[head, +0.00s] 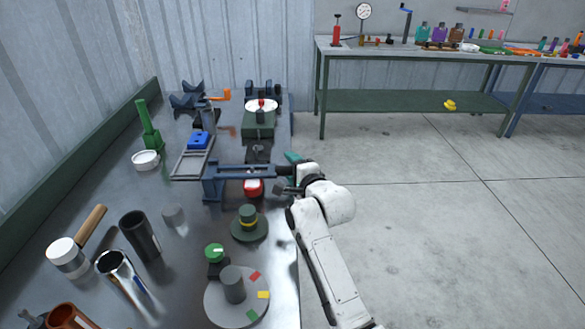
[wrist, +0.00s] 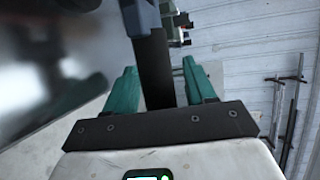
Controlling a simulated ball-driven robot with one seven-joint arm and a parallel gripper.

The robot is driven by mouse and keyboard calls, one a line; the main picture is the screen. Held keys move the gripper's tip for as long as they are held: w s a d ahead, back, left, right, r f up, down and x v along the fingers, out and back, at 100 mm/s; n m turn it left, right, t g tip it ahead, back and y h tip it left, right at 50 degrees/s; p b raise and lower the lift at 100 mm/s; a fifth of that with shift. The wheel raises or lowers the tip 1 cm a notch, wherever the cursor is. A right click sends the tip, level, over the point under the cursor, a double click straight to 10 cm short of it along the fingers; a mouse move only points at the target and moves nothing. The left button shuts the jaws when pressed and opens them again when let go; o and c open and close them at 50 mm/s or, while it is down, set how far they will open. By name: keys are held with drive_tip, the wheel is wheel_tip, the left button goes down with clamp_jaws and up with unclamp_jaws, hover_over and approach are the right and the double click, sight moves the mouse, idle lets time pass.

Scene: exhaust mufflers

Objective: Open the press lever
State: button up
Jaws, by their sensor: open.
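The press (head: 213,181) is a dark blue frame near the right edge of the metal workbench, with a red part (head: 253,187) beneath its arm. My gripper (head: 287,171) is at the right end of this blue arm. In the wrist view, its two teal fingers (wrist: 158,68) are apart, with a dark bar (wrist: 154,50) between them, apparently the press lever. The bar runs up to a blue-grey piece (wrist: 142,16). Gaps show on both sides of the bar, and I cannot tell whether either finger touches it. My wrist partly hides this end in the head view.
A green-and-yellow hat-shaped part (head: 248,225) and a grey disc (head: 228,305) with coloured tabs stand nearer on the bench. A blue block (head: 198,140) and a white dish (head: 261,105) are farther back. Clear concrete floor (head: 420,220) lies to the right.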

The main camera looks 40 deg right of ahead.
clamp_jaws()
idle(0.3)
drive_tip(key=shift+r+p, duration=0.5)
wheel_tip(320, 180, up, 11)
drive_tip(key=w+a+n+g+h+p, duration=0.1)
drive_tip(key=w+a+n+g+p, duration=0.15)
drive_tip(key=n+p, duration=0.4)
drive_tip(key=w+a+r+n+g+h+b, duration=0.1)
drive_tip(key=w+a+r+n+g+h, duration=0.2)
drive_tip(key=w+a+r, duration=0.3)
drive_tip(key=shift+a+r+h, duration=0.5)
drive_tip(key=shift+a+r, duration=1.05)
drive_tip(key=shift+a, duration=0.65)
drive_tip(key=shift+n, duration=0.25)
unclamp_jaws()
